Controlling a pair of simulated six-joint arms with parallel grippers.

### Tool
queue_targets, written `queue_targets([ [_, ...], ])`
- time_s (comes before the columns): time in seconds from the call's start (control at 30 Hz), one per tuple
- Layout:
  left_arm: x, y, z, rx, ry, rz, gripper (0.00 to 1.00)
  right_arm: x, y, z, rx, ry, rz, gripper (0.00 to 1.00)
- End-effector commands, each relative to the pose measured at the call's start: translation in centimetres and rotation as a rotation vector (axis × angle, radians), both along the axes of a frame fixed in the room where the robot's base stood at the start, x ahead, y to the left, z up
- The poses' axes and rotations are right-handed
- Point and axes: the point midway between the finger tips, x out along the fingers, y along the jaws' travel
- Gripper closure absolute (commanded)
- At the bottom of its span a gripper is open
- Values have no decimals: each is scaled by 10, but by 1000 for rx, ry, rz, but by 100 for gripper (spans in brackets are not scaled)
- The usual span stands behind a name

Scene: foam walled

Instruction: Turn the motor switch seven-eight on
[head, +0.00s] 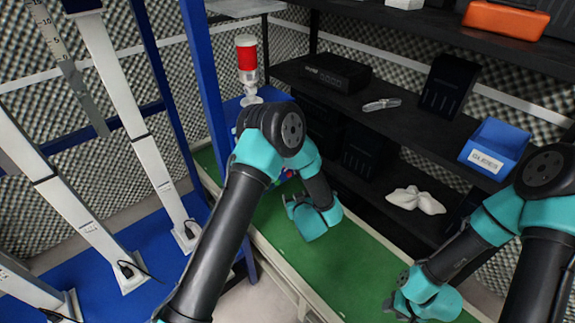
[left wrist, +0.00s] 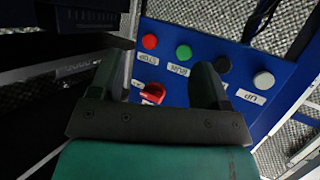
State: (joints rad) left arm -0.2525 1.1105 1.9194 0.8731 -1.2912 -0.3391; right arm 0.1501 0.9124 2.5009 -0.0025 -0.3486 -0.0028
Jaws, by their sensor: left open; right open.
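A blue control panel (left wrist: 215,45) fills the upper right of the left wrist view. A red rotary switch (left wrist: 153,92), likely the motor switch, shows on it between the fingers of my left gripper (left wrist: 163,62). The gripper is open, with one finger on each side in the picture; I see no contact. The switch's label is too small to read surely. In the head view my left arm hides most of the panel. My right gripper (head: 408,306) is open and empty, low over the green surface.
The panel also carries a red button (left wrist: 149,41), a green button (left wrist: 184,52), a dark button (left wrist: 222,65) and a grey button (left wrist: 263,80). A red-and-white stack light (head: 247,65) stands behind my left arm. Dark shelves (head: 400,125) hold a blue bin (head: 495,148). The green surface (head: 350,270) is mostly clear.

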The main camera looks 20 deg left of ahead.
Motion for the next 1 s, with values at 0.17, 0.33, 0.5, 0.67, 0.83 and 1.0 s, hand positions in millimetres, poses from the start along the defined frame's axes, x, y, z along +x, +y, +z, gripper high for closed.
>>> queue_targets([
  [0.17,6,-47,47,166,-170,226,30,0,0,0,0,0,0,57],
  [0.33,-10,-83,77,277,-238,408,30,0,0,0,0,0,0,57],
  [0.5,-18,-95,86,314,-250,471,30,0,0,0,0,0,0,57],
  [0.67,-18,-95,87,314,-249,472,30,0,0,0,0,0,0,57],
  [0.83,-17,-93,86,314,-249,472,30,0,0,0,0,0,0,57],
  [1.0,-12,-84,86,313,-248,473,30,0,0,0,0,0,0,57],
])
